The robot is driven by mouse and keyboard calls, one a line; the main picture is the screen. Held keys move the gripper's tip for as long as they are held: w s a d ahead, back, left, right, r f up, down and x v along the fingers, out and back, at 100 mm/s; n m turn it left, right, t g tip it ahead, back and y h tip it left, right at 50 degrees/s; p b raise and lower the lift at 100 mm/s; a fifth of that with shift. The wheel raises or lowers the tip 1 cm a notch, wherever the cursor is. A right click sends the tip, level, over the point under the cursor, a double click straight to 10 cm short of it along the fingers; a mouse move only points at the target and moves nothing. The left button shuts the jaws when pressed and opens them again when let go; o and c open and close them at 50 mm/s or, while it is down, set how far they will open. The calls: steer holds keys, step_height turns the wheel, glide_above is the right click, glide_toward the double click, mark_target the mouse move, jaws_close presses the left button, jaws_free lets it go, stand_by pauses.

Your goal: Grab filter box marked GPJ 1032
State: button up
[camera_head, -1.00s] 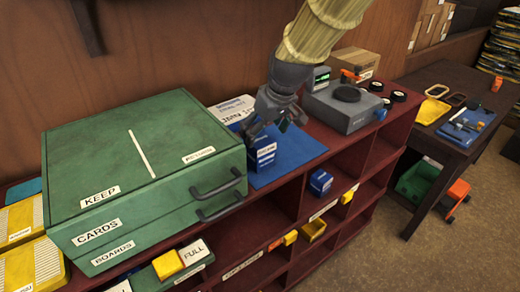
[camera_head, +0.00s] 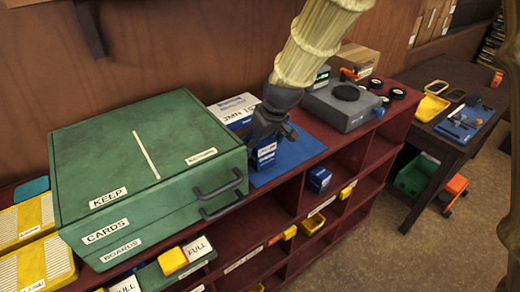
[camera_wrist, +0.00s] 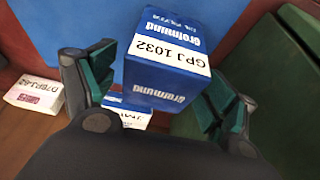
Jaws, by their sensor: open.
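The blue filter box marked GPJ 1032 (camera_wrist: 165,58) has a white label strip and stands between the two green-padded fingers of my gripper (camera_wrist: 157,88) in the wrist view. The fingers are open, with a visible gap on the left; contact on the right cannot be told. In the head view, my gripper (camera_head: 268,134) is lowered over the box (camera_head: 264,157), which stands on a blue mat (camera_head: 300,150) and is partly hidden by the fingers.
A green cabinet (camera_head: 130,165) stands close on the left. A white and blue box (camera_head: 235,108) is behind my gripper. A grey device (camera_head: 343,107) stands to the right. Another blue box (camera_head: 319,179) sits in a shelf compartment below. The mat's right part is clear.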

steer(key=c, duration=1.3)
